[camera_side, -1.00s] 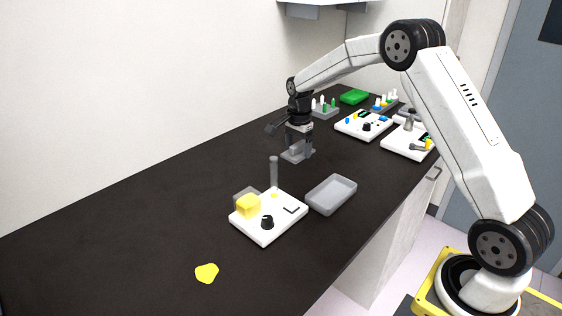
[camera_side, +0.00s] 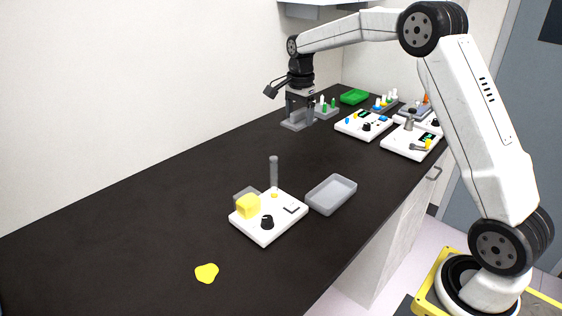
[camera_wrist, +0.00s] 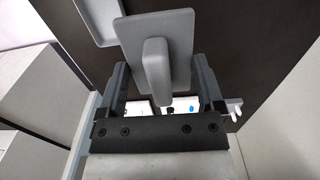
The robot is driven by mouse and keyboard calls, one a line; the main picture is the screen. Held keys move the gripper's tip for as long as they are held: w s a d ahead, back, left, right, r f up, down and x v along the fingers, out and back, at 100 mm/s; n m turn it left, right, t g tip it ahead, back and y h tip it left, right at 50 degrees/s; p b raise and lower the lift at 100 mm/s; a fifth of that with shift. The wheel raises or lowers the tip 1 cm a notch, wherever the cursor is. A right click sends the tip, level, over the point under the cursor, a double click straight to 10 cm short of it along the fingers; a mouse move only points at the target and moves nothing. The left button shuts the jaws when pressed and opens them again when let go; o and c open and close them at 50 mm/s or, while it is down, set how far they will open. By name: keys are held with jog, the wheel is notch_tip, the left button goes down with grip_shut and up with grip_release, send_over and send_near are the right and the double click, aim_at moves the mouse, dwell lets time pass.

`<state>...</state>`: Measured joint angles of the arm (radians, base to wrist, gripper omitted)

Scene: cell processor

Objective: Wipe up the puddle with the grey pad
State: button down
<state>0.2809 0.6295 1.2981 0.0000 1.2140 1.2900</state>
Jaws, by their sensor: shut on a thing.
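The puddle is a flat yellow blob (camera_side: 206,273) on the dark counter at the lower left of the side view. The grey pad (camera_side: 294,126) is a flat plate with an upright handle, far back on the counter side. My gripper (camera_side: 299,108) is shut on the pad, which hangs below it, well away from the puddle. In the wrist view the pad's plate (camera_wrist: 177,32) and handle (camera_wrist: 156,72) show between the fingers. I cannot tell how far above the counter the pad is.
A white device with a yellow cube (camera_side: 247,206) and a grey post (camera_side: 274,172) stands between pad and puddle. A grey tray (camera_side: 350,182) is to its right. The left counter is clear.

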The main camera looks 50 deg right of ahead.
jog(key=s+a+r+n, duration=0.1)
jog(key=s+a+n, duration=0.2)
jog(key=a, duration=1.6)
jog(key=s+a+n, duration=0.3)
jog(key=a, duration=1.6)
notch_tip(320, 180, down, 11)
jog(key=shift+s+a, duration=0.3)
jog(key=shift+s, duration=0.1)
jog(key=shift+f, duration=0.2)
jog(key=shift+f, duration=2.85)
